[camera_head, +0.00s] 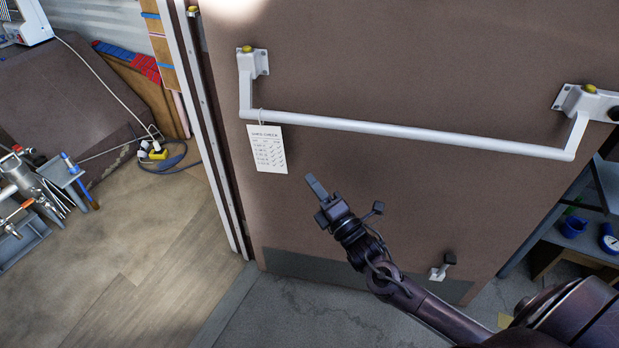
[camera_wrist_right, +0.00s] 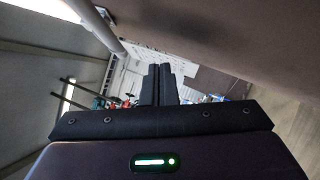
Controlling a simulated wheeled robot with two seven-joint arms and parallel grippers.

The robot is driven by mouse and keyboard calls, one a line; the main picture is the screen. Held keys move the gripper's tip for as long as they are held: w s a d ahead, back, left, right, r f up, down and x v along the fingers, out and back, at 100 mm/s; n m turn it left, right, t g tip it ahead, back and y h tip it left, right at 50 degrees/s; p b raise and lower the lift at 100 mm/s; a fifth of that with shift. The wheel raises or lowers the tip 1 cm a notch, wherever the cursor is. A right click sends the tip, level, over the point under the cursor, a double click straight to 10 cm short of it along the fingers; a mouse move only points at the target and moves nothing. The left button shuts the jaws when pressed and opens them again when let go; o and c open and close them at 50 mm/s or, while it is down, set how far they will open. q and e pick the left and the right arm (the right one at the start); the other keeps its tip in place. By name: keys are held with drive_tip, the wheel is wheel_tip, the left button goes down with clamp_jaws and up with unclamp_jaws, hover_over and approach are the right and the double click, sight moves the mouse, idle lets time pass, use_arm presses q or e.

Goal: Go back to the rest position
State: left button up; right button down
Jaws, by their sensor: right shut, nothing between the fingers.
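My right gripper (camera_head: 316,188) is shut and empty in the head view. It is in front of the brown door, below the white push bar (camera_head: 400,131) and just right of the hanging paper tag (camera_head: 268,150). It looks apart from the bar; its gap to the door cannot be told. In the right wrist view the two dark fingers (camera_wrist_right: 158,84) are together with nothing between them. The push bar also shows there at the upper left (camera_wrist_right: 112,38), with the paper tag (camera_wrist_right: 147,54) behind the fingers. My left gripper is not in view.
The brown door (camera_head: 430,70) fills the middle, with a small doorstop (camera_head: 440,270) near its bottom edge. Shelves with blue items (camera_head: 572,226) stand at the right. The wooden floor (camera_head: 140,250) is clear.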

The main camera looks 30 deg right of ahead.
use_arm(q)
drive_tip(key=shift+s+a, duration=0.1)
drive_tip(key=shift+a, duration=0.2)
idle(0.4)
